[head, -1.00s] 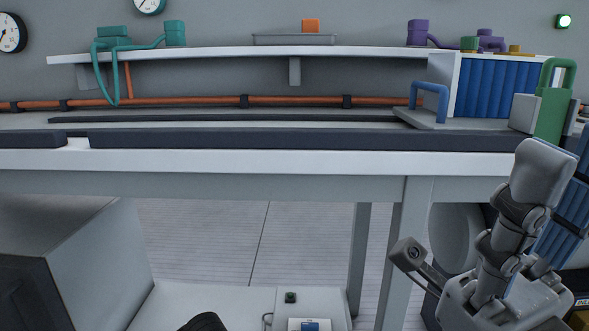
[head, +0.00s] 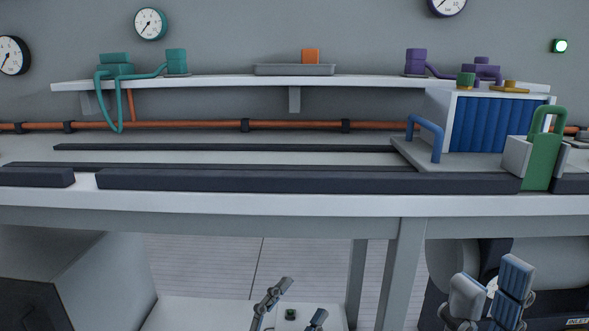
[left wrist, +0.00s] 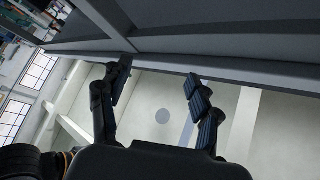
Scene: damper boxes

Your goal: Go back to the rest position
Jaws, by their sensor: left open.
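My left gripper (head: 299,303) shows at the bottom middle of the head view, in front of the bench and below its top. In the left wrist view its two fingers (left wrist: 160,85) stand wide apart with nothing between them. My right gripper (head: 491,288) is at the lower right of the head view, below the bench edge. Its two pads, one seen from its grey back and one with a blue ribbed face, stand apart with no object visible between them. Neither gripper touches the bench in the head view.
The bench front edge (head: 300,206) spans the view above both grippers. On it stand a blue-finned box (head: 497,125), a blue handle (head: 428,126) and a green-handled piece (head: 541,160). A bench leg (head: 401,270) stands between the grippers. A grey cabinet (head: 100,265) is at lower left.

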